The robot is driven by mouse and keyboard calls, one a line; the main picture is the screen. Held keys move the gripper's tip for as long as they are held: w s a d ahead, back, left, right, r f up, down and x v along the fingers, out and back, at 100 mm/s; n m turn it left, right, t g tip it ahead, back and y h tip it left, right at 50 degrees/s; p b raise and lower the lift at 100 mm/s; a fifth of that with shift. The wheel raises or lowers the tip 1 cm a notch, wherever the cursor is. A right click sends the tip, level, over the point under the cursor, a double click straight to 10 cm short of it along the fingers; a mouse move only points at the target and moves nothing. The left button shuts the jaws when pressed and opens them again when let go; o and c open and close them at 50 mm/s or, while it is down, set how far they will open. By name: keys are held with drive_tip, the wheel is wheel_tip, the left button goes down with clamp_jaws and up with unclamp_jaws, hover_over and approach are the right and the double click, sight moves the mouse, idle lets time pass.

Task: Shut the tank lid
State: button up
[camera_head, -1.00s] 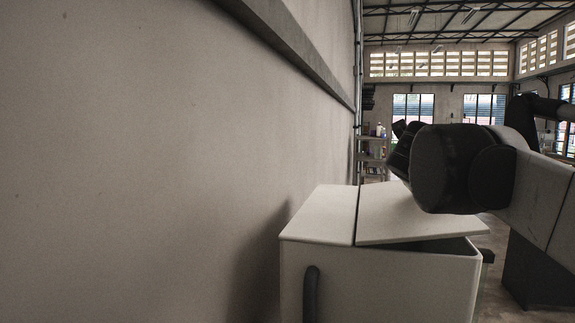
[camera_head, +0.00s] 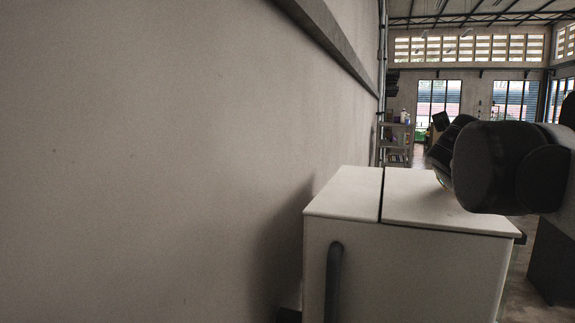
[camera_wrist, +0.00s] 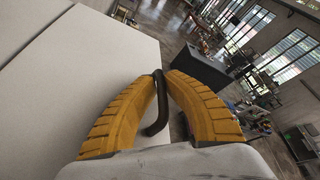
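The white tank (camera_head: 420,280) stands against the wall, with a dark upright handle (camera_head: 334,280) on its near face. Its lid (camera_head: 440,208), right of a dark seam across the top, lies level or nearly so; no open gap shows at its near edge. In the wrist view the lid (camera_wrist: 115,62) fills the left side. My gripper (camera_wrist: 162,73) has two yellow ribbed fingers with tips close together, over the lid's edge. A black curved bar (camera_wrist: 158,108) shows between them, apparently beyond, not gripped. Contact with the lid cannot be told. In the head view my dark arm hides the gripper.
The plain wall (camera_head: 150,160) runs close along the left of the tank. A shelf with small items (camera_head: 395,140) stands farther back. A dark box-shaped unit (camera_wrist: 202,72) and open floor lie beyond the tank in the wrist view.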

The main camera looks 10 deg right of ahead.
drive_tip(key=shift+o, duration=0.6)
drive_tip(key=shift+f, duration=0.15)
drive_tip(key=shift+s, duration=0.1)
drive_tip(key=v, duration=1.2)
